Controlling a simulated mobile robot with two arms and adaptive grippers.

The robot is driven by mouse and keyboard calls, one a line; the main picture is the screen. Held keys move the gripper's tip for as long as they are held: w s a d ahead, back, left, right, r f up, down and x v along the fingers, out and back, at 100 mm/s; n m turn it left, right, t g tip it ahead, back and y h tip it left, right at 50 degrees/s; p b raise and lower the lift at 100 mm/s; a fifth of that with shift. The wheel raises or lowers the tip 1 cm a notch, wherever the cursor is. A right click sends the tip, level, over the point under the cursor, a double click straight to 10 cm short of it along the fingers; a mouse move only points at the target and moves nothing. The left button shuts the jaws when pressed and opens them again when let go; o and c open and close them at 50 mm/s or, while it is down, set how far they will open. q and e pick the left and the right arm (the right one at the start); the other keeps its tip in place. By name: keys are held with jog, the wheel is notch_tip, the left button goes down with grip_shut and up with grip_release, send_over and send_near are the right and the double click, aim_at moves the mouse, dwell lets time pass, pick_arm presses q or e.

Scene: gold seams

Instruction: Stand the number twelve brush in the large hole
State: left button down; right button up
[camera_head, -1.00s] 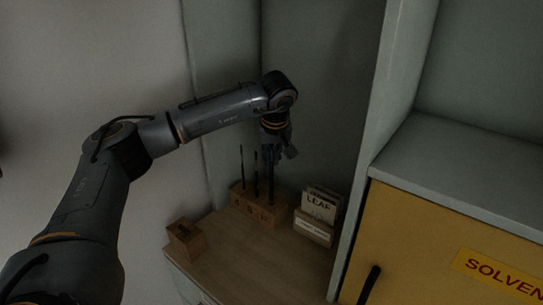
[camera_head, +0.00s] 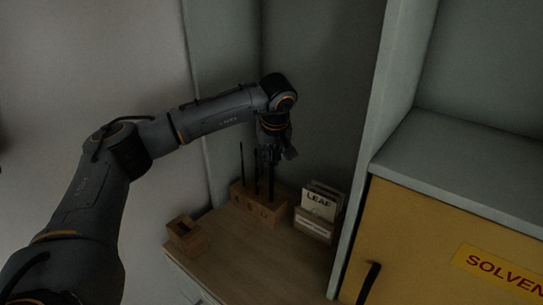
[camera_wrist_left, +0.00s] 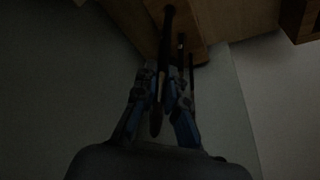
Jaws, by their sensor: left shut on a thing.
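A wooden brush block (camera_head: 240,199) stands at the back of the wooden top. Two thin dark brushes (camera_head: 242,165) stand upright in its left and middle holes. My left gripper (camera_head: 269,158) is above the block's right end, shut on a dark, thicker brush (camera_head: 271,185) held upright. Its lower end meets the block at the right-hand hole; I cannot tell how far inside it is. In the left wrist view the held brush (camera_wrist_left: 167,28) runs between the fingers (camera_wrist_left: 160,88) to the block (camera_wrist_left: 205,18). My right gripper is not in view.
A holder with cards marked LEAF (camera_head: 318,206) stands close to the block's right. A small open wooden box (camera_head: 184,236) is at the front left. A grey panel and a yellow solvent cabinet (camera_head: 430,240) bound the right. The top's front middle is clear.

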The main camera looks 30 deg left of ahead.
pick_arm(q)
jog(key=shift+f, duration=0.35)
jog(key=shift+f+b, duration=0.7)
jog(key=shift+f, duration=0.85)
jog(key=shift+f, duration=0.25)
jog(key=c, duration=1.3)
grip_release()
jog(key=shift+c, duration=0.2)
send_near(272, 166)
